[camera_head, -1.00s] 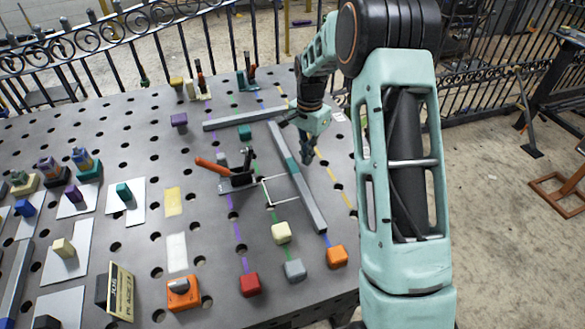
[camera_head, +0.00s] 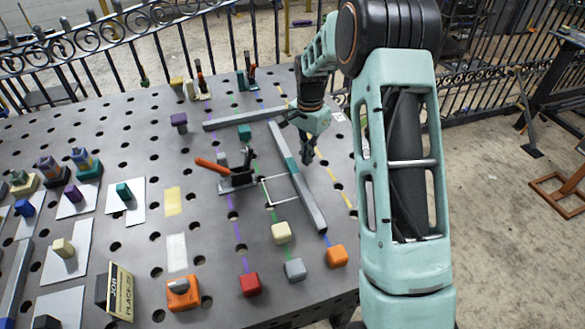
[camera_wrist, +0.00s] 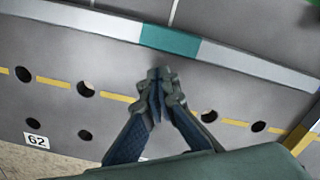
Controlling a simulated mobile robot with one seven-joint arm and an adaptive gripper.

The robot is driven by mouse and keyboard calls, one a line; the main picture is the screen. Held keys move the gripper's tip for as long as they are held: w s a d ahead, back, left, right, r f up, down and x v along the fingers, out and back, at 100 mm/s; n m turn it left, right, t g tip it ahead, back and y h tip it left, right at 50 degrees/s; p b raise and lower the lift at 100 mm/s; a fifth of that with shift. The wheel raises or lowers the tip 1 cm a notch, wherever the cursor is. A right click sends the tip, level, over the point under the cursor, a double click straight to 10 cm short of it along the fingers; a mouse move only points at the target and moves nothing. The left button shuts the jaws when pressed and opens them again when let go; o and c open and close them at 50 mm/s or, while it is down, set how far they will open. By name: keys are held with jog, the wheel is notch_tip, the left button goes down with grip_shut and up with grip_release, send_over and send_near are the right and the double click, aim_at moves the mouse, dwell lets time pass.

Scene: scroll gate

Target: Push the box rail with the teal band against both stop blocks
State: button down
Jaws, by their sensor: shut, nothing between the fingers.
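The grey box rail (camera_head: 310,201) lies slantwise on the table, with a teal band (camera_wrist: 170,40) near its middle. My gripper (camera_head: 306,158) is low over the table, on the rail's right side beside the band. In the wrist view my gripper (camera_wrist: 158,76) has its fingertips together and empty, pointing at the rail just below the band. I cannot tell for sure which blocks are the stop blocks. A pale yellow block (camera_head: 281,232) stands left of the rail's near end, and a teal block (camera_head: 244,132) left of its far end.
A toggle clamp with an orange handle (camera_head: 211,165) stands left of the rail, near a white marked outline (camera_head: 266,193). Another grey rail (camera_head: 235,119) lies beyond. Red (camera_head: 250,284), grey (camera_head: 295,269) and orange (camera_head: 337,256) blocks line the near edge. A yellow dashed line (camera_wrist: 116,97) runs under my gripper.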

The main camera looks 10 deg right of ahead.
aim_at(286, 172)
jog(key=shift+f+b, duration=0.65)
jog(key=shift+f, duration=0.4)
jog(key=shift+r, duration=0.25)
jog(key=shift+a, duration=0.1)
dwell(0.3)
jog(key=shift+s+a, duration=0.3)
jog(key=shift+a, duration=1.15)
jog(key=shift+s+a, duration=0.3)
jog(key=shift+a, duration=1.15)
jog(key=shift+s+a, duration=0.3)
jog(key=shift+a, duration=1.15)
jog(key=shift+a, duration=0.1)
jog(key=shift+w+d, duration=0.15)
jog(key=shift+d, duration=0.55)
jog(key=shift+w+d, duration=0.15)
jog(key=shift+d, duration=0.5)
